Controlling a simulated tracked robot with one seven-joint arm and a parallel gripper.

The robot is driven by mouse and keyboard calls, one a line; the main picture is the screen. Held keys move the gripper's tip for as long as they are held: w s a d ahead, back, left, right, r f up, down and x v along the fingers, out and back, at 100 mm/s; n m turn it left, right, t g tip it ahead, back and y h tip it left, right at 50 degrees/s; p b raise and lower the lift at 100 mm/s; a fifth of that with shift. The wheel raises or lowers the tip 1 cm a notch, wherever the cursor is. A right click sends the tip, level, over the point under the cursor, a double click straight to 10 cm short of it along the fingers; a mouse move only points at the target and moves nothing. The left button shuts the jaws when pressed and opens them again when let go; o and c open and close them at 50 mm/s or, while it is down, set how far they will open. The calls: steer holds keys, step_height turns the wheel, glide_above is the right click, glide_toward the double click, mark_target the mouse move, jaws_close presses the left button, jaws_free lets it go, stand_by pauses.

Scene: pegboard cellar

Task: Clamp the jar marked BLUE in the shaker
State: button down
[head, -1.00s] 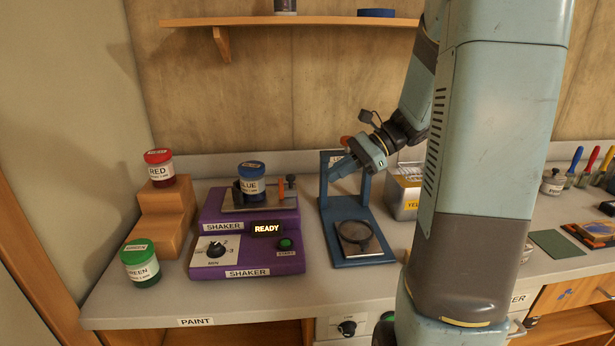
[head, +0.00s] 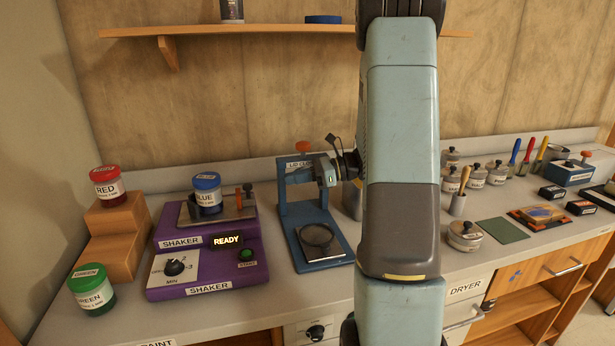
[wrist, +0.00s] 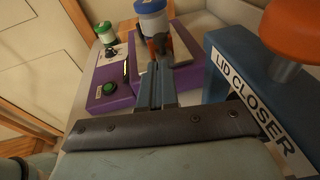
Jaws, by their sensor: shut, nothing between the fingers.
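The jar marked BLUE (head: 207,194) stands upright on the metal plate on top of the purple shaker (head: 194,241); it also shows in the wrist view (wrist: 151,22). An orange-handled clamp part (head: 248,188) is on the plate to the jar's right. I cannot tell whether it touches the jar. The shaker's display reads READY, and a dial and green START button are on its front. My gripper (wrist: 157,72) is shut and empty, pointing toward the jar and clamp from a little way off. In the head view it is by the lid closer's upright.
The blue lid closer (head: 319,252) with its orange knob stands right of the shaker, close to my gripper. The RED jar (head: 108,187) sits on wooden steps (head: 118,235), with the GREEN jar (head: 91,290) in front. A shelf (head: 285,31) hangs above.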

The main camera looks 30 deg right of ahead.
mark_target(247, 186)
steer(key=x, duration=0.8)
steer(key=shift+w+a, duration=0.15)
steer(key=shift+a, duration=0.2)
steer(key=x, duration=0.3)
steer(key=r+x, duration=0.1)
steer(key=x, duration=0.1)
steer(key=shift+s+a+f, duration=0.1)
steer(key=shift+s+a, duration=0.2)
steer(key=shift+d, duration=0.1)
steer(key=shift+s+d, duration=0.1)
steer(key=shift+d, duration=0.15)
steer(key=v, duration=1.3)
steer(key=shift+s+d, duration=0.15)
steer(key=shift+d, duration=0.05)
